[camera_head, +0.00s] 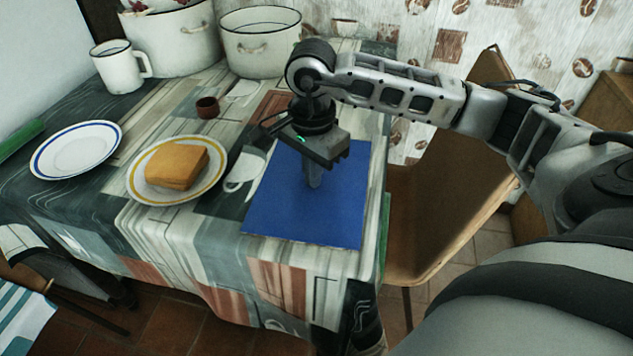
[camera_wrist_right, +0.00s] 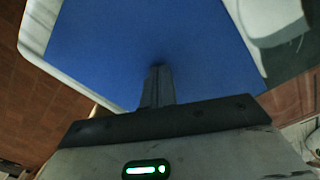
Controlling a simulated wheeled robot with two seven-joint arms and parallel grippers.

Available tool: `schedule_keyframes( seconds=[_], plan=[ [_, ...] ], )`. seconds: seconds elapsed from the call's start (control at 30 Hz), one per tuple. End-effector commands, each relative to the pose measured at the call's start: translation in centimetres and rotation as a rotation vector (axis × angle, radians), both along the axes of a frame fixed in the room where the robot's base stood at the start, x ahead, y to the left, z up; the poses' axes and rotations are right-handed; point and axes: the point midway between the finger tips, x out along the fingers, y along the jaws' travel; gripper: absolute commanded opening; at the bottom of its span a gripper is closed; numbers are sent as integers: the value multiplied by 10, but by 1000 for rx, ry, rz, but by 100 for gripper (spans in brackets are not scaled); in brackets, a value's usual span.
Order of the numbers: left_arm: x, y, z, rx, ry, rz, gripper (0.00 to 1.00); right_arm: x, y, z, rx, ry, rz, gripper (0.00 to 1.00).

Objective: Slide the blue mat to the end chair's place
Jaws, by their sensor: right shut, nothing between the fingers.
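The blue mat (camera_head: 290,215) lies flat on the table at its right end, in front of the wooden chair (camera_head: 425,215) on the right. My right gripper (camera_head: 314,182) points down onto the mat, its fingers shut with nothing between them. In the right wrist view the closed fingertips (camera_wrist_right: 158,72) meet or hover just over the blue mat (camera_wrist_right: 150,35); I cannot tell firm contact for sure. The gripper hides a small part of the mat. My left gripper is not in view.
A yellow-rimmed plate (camera_head: 142,190) with bread (camera_head: 176,165) stands left of the mat. A blue-rimmed plate (camera_head: 75,150), a brown cup (camera_head: 207,107), a white mug (camera_head: 120,67) and enamel pots (camera_head: 260,45) stand further left and back. The table's edges lie close to the mat.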

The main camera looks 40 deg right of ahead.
Motion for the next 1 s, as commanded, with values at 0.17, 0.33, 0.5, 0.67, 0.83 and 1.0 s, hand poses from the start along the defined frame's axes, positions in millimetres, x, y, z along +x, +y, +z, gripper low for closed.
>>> schedule_keyframes(
  seconds=[0.17, 0.33, 0.5, 0.67, 0.83, 1.0],
  plan=[
    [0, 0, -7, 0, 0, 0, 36, 9, -10, -3, -2, 0, -3, 0],
    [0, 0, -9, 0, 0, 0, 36, 12, -14, -2, -1, 1, -1, 0],
    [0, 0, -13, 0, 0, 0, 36, 18, -22, -3, -2, 2, -3, 0],
    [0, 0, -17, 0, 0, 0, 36, 26, -31, -4, -3, 1, -3, 0],
    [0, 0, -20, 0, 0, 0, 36, 32, -37, -4, -4, 3, -2, 0],
    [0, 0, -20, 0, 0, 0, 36, 34, -40, -4, -4, 4, -3, 0]
  ],
)
